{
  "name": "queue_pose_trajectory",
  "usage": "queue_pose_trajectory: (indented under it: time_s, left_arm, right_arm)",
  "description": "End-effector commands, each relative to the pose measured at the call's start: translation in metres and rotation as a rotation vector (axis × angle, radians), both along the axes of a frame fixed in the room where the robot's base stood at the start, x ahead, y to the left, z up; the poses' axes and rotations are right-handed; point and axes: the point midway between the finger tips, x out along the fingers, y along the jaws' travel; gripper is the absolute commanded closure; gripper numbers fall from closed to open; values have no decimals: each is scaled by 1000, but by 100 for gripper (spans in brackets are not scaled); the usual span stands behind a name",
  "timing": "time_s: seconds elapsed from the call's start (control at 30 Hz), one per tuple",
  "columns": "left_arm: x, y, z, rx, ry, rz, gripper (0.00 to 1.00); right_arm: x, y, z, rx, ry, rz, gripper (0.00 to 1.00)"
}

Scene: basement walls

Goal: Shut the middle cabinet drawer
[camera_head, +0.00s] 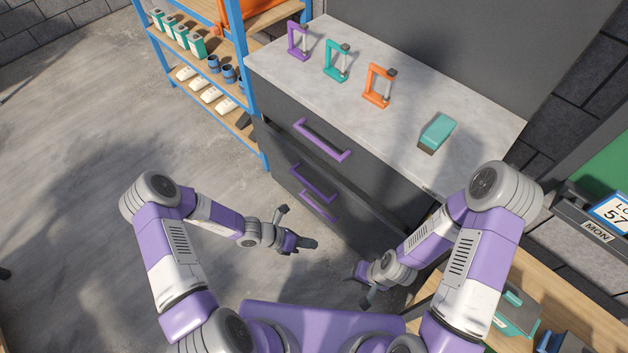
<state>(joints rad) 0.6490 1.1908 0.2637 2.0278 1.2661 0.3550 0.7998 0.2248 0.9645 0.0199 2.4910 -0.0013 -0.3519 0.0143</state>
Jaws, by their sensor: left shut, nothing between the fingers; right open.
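The dark grey cabinet (385,185) stands ahead, with purple handles on its drawer fronts. The middle drawer's handle (313,183) lies below the top handle (322,140) and close above the bottom handle (320,206). The middle drawer looks pulled out a little, but the steep angle hides how far. My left gripper (312,244) is shut and empty, in front of the lower drawers and apart from the handles. My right gripper (350,274) is open and empty, lower and to the right, clear of the cabinet front.
On the cabinet's pale top (400,132) stand purple, teal and orange clamps and a teal block (437,132). A blue-framed shelf (247,70) stands close at its left. A wooden bench (560,300) is at lower right. The floor at left is clear.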

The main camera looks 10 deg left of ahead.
Motion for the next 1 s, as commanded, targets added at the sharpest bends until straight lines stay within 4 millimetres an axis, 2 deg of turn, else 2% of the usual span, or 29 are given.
queue_pose_trajectory:
  time_s: [0.03,0.1,0.2,0.3,0.47,0.67,1.0]
  left_arm:
    - [27,7,-2,-88,82,187,100]
    - [62,21,1,-212,181,418,100]
    - [103,48,4,-377,284,687,100]
    - [130,74,5,-502,343,870,100]
    - [150,94,6,-599,382,1000,100]
    - [169,80,-2,-608,386,1008,100]
    - [223,38,-26,-604,385,1006,100]
  right_arm:
    - [0,0,-4,0,0,0,37]
    - [0,0,-7,0,0,0,37]
    - [0,0,-10,0,0,0,37]
    - [0,0,-12,0,-1,0,37]
    - [0,0,-13,0,-1,0,37]
    - [0,0,-22,0,-1,0,37]
    - [0,0,-47,0,-1,0,37]
